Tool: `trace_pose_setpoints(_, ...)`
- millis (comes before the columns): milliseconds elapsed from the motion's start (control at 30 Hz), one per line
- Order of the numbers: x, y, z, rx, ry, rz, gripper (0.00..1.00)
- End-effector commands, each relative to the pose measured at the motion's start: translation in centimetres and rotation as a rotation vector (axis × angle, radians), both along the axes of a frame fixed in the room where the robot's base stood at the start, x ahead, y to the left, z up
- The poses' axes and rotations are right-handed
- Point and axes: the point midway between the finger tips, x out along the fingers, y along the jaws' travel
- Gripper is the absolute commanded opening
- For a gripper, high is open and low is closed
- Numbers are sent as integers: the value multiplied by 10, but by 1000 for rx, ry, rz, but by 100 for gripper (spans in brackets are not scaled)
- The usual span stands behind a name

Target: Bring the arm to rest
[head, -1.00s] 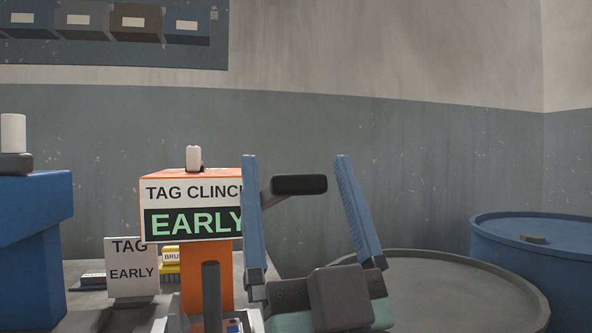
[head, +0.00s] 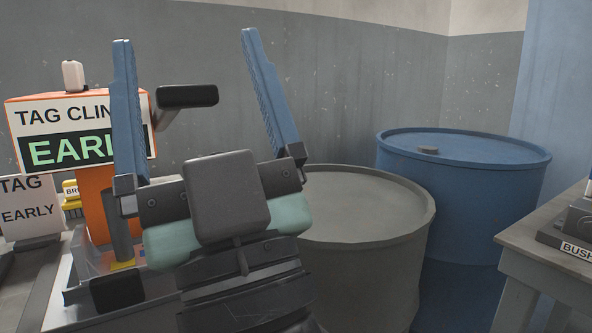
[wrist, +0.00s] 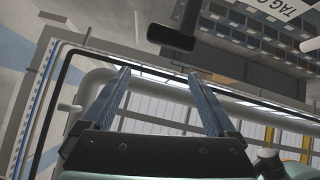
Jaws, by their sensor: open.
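My gripper (head: 186,38) is raised in front of the orange tag clinch machine (head: 98,205) in the head view. Its two blue fingers stand wide apart and point up, with nothing between them. The machine's sign reads EARLY, and the right end of the sign is hidden behind my left finger. In the wrist view my gripper (wrist: 162,88) is also open and empty. A dark handle end (wrist: 171,38) shows beyond the fingertips there, and in the head view this black handle (head: 187,96) appears between the fingers.
A grey drum (head: 375,260) stands right of my gripper, and a blue drum (head: 465,200) stands behind it. A grey table (head: 530,245) is at the right edge. A white card (head: 28,212) reading TAG EARLY stands at the left. The wall behind is bare.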

Motion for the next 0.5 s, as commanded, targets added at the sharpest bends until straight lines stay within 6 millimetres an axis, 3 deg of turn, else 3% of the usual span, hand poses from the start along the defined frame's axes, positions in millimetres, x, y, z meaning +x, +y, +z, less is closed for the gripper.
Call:
trace_pose_setpoints(33,-5,-5,30,-11,0,-53,92)
trace_pose_setpoints(100,-7,-18,50,-14,15,-136,92)
trace_pose_setpoints(367,-20,-88,106,94,99,-438,92)
trace_pose_setpoints(500,-18,-85,145,84,98,-427,92)
